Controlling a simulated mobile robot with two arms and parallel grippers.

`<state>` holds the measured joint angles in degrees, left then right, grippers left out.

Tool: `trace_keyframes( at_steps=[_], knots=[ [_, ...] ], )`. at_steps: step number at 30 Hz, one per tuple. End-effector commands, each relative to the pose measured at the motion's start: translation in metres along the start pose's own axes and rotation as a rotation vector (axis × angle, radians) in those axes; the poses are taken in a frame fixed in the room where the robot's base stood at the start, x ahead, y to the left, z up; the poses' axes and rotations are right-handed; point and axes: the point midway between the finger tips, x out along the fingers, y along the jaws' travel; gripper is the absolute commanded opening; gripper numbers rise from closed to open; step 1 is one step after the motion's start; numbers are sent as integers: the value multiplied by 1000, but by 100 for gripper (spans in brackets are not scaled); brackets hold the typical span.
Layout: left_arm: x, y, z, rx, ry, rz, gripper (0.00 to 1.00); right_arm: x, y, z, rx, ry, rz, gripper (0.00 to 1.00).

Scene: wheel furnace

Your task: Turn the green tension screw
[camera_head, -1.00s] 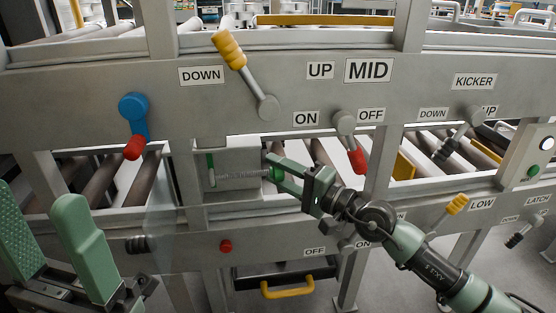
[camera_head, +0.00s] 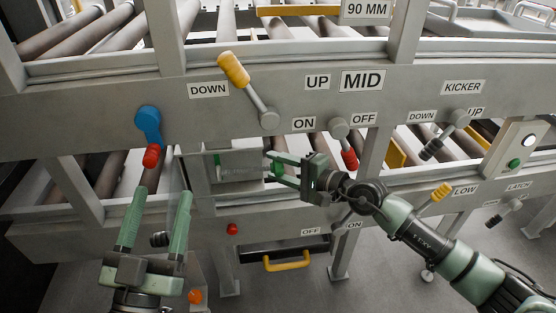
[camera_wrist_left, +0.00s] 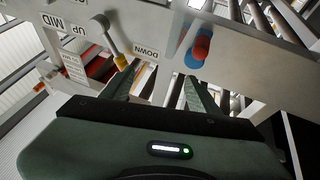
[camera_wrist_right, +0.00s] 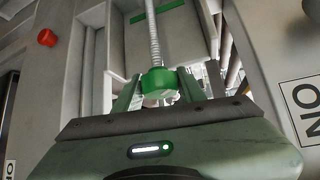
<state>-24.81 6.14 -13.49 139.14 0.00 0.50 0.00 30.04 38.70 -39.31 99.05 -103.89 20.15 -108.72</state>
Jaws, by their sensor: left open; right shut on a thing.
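The green tension screw is a threaded rod (camera_wrist_right: 153,35) with a green knob (camera_wrist_right: 158,82) at its end, seen in the right wrist view. The rod runs to a green plate (camera_wrist_right: 158,12) in the frame's recess. In the head view my right gripper (camera_head: 271,170) reaches in from the right and covers most of the knob. It is shut on the knob, with a finger on either side of it. My left gripper (camera_head: 163,193) is open and empty, pointing up below the red end of the blue lever (camera_head: 148,125). The lever also shows in the left wrist view (camera_wrist_left: 192,58).
A yellow-handled lever (camera_head: 234,72) is above the recess. A red button (camera_head: 232,229) and a drawer with a yellow handle (camera_head: 287,262) are below. Rollers lie behind the frame.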

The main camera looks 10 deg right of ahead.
Motion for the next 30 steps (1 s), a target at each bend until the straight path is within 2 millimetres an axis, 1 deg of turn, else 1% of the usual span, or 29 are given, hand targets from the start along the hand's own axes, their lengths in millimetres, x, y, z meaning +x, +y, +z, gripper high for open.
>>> trace_keyframes(
  at_steps=[3,6,9,13,21,22,24,30],
  knots=[
    [-2,-4,25,6,-149,-8,61,-1,-3,-1,17,2,17,0],
    [-8,-7,44,9,-253,-14,61,-1,-2,-1,28,3,28,0],
    [-13,-8,57,10,-323,-17,61,-1,-1,-1,35,3,35,0],
    [-16,-9,65,11,-361,-19,61,-1,0,-1,39,4,39,0],
    [-16,-9,66,11,-362,-19,61,-1,0,-2,39,4,40,0],
    [-16,-9,66,11,-362,-19,61,-1,0,-2,39,4,40,45],
    [-16,-9,65,11,-361,-19,61,-1,0,-1,39,4,40,61],
    [-16,-9,65,11,-360,-19,61,0,0,-1,40,2,40,61]
  ],
)
